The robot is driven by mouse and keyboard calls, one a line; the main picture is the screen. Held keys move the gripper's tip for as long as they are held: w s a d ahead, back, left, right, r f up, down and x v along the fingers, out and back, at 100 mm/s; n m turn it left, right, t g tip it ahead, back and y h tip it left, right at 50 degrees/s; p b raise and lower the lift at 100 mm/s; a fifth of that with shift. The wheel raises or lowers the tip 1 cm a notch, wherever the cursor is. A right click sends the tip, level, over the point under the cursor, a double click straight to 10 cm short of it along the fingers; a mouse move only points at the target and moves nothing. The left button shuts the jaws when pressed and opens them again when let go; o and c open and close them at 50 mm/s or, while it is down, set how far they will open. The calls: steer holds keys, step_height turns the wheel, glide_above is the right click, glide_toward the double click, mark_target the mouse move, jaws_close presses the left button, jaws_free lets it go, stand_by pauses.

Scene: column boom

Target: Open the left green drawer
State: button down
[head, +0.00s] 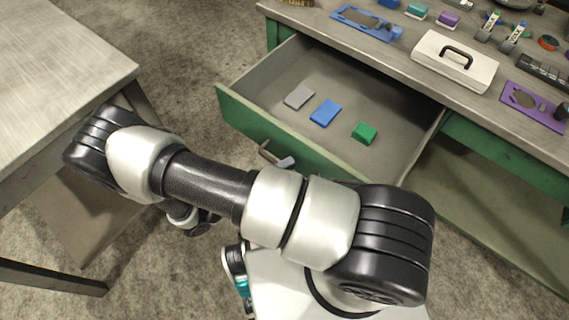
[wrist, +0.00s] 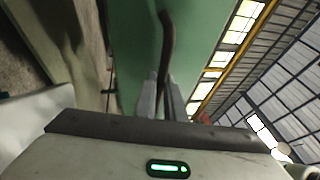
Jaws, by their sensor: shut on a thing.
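The left green drawer (head: 233,112) is pulled well out from the workbench in the head view, its grey inside showing. A grey block (head: 299,97), a blue block (head: 326,112) and a green block (head: 364,133) lie in it. Its handle (head: 266,151) is on the front face, partly hidden by my arm. In the wrist view the dark handle bar (wrist: 166,38) runs down against the green front to between the fingers of my gripper (wrist: 167,92). My gripper is shut on this handle. In the head view my arm hides most of the gripper.
The workbench top (head: 405,46) holds a white case (head: 455,61), a blue plate (head: 366,23), a purple plate (head: 533,105) and several tools. Another table (head: 65,60) stands close on the left. Concrete floor (head: 190,60) lies between.

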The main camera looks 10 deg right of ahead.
steer(key=c, duration=2.1)
jaws_free()
steer(key=shift+b+v, duration=0.6)
steer(key=shift+v, duration=8.15)
